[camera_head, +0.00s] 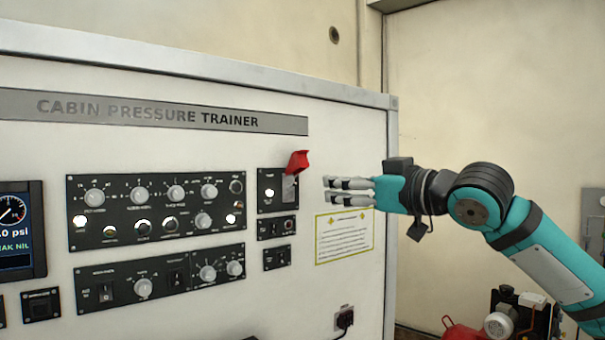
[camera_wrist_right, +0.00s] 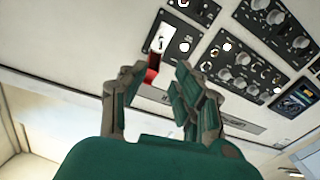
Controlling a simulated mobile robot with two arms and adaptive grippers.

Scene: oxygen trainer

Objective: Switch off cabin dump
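The small black cabin dump panel (camera_head: 268,193) sits at the right of the trainer face. Its red guard cover (camera_head: 298,162) stands raised at the panel's upper right, over a light switch area (camera_head: 290,188). In the wrist view the red cover (camera_wrist_right: 152,76) shows between the fingers, with the light switch area (camera_wrist_right: 161,38) beyond it. The switch's position is too small to tell. My right gripper (camera_head: 328,184) is just right of the panel, apart from it in the head view. Its fingers (camera_wrist_right: 158,72) are apart with nothing clearly held. My left gripper is out of view.
The Cabin Pressure Trainer (camera_head: 225,80) has knob panels (camera_head: 155,211) to the left and two small switch panels below the guarded one. A yellow-bordered label (camera_head: 343,236) and a socket with a plug (camera_head: 344,319) are below my gripper.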

